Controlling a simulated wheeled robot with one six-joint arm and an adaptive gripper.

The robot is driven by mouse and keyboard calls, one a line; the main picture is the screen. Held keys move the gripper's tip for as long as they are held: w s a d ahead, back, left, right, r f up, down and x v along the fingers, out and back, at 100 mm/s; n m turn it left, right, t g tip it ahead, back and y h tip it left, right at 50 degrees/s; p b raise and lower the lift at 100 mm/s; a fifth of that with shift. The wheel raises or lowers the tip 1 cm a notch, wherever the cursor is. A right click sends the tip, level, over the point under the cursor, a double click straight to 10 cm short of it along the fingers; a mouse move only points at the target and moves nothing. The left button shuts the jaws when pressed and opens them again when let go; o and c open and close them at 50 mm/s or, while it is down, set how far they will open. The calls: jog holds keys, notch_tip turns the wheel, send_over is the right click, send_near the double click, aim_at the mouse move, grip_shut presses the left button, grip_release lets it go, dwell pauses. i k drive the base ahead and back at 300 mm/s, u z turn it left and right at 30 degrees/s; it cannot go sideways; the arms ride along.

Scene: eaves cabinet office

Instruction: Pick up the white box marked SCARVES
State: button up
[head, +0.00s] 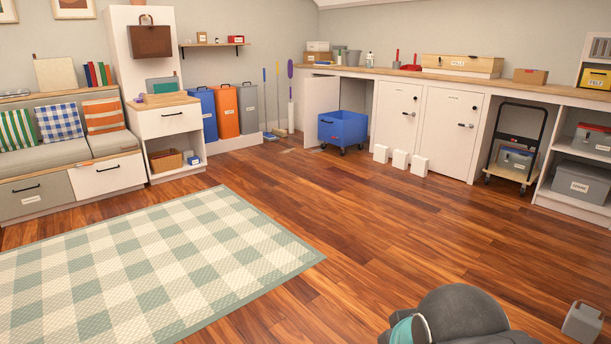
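I cannot pick out a white box with a readable SCARVES mark; most labels are too small to read. Three plain white blocks (400,159) stand in a row on the floor before the white cabinet doors, with no lettering that I can see. A small blue-and-white item (191,158) sits beside a brown box (165,160) in the open shelf of the white side cabinet. Part of my own dark arm with a teal ring shows at the bottom edge.
A blue wheeled bin (342,130) stands by an open cabinet door. A hand truck (516,150) stands under the counter (440,78) at right. The checked rug (140,265) and middle floor are clear.

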aim_at(381, 151)
jog(key=u, duration=0.05)
jog(key=i, duration=2.25)
jog(key=z, duration=0.35)
jog(key=i, duration=2.45)
jog(key=z, duration=0.7)
jog(key=i, duration=2)
jog(key=z, duration=0.3)
